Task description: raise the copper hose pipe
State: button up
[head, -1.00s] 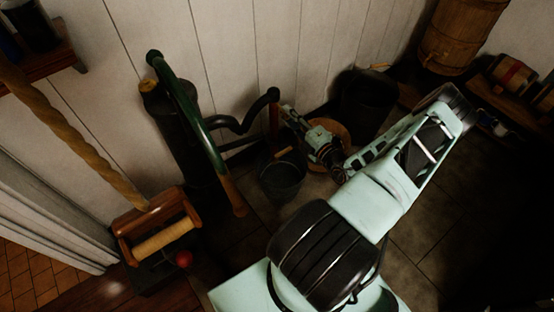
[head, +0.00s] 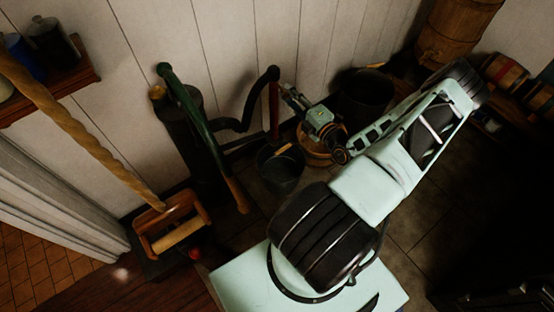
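The copper hose pipe (head: 274,112) is a reddish upright tube hanging from the end of a curved black hose (head: 240,124). It is above and behind a dark bucket (head: 276,177); its lower end is close to the bucket's rim. The hose comes from a dark pump (head: 186,135) with a long green lever (head: 193,110). My gripper (head: 281,88) reaches in from the right at the upper part of the pipe. It appears shut on the pipe, since the two move together; the fingertips are small and dark.
A wooden tub (head: 322,155) and a large black pot (head: 366,95) stand close beside and behind my gripper. The white plank wall (head: 235,45) is close behind. Open floor lies at the right.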

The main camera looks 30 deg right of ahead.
jog(key=o, duration=0.5)
jog(key=shift+r, duration=0.1)
jog(key=shift+o, duration=0.2)
jog(key=s+p, duration=0.1)
jog(key=s, duration=1)
jog(key=shift+d, duration=0.4)
